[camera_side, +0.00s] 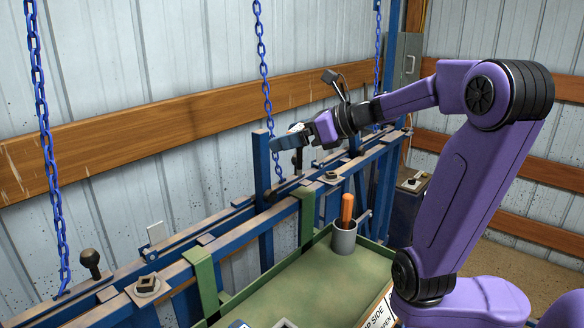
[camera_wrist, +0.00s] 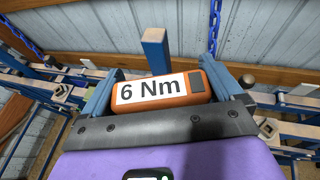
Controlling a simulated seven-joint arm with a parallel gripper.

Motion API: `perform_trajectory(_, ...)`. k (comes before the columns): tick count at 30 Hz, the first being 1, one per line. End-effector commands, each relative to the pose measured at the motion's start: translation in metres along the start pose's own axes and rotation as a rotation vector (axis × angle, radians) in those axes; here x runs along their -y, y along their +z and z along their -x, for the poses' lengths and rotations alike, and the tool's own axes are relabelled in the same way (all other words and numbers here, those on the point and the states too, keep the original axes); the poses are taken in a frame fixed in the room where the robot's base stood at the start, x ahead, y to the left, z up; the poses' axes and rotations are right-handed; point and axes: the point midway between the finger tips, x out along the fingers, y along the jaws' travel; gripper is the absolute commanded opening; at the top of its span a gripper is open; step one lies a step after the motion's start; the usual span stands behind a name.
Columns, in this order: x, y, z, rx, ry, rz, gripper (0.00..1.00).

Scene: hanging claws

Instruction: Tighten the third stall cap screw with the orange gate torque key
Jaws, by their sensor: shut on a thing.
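My gripper (camera_side: 290,143) is shut on an orange key (camera_wrist: 150,90) with a white "6 Nm" label, which lies between the blue fingers in the wrist view. I cannot tell which is the third stall's, and no contact between shaft and screw is visible.
A grey cup (camera_side: 343,238) with an orange-brown handle (camera_side: 347,207) stands on the green tray (camera_side: 290,285). Blue chains (camera_side: 264,75) hang along the wall. A blue post (camera_side: 262,175) stands close to my gripper. A black knob (camera_side: 90,260) rises at the left.

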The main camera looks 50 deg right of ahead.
Motion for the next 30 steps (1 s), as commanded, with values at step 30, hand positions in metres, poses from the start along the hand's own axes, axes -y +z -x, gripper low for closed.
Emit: perform_trajectory(30,-0.138,0.139,-0.055,-0.029,0.297,0.103,0.2)
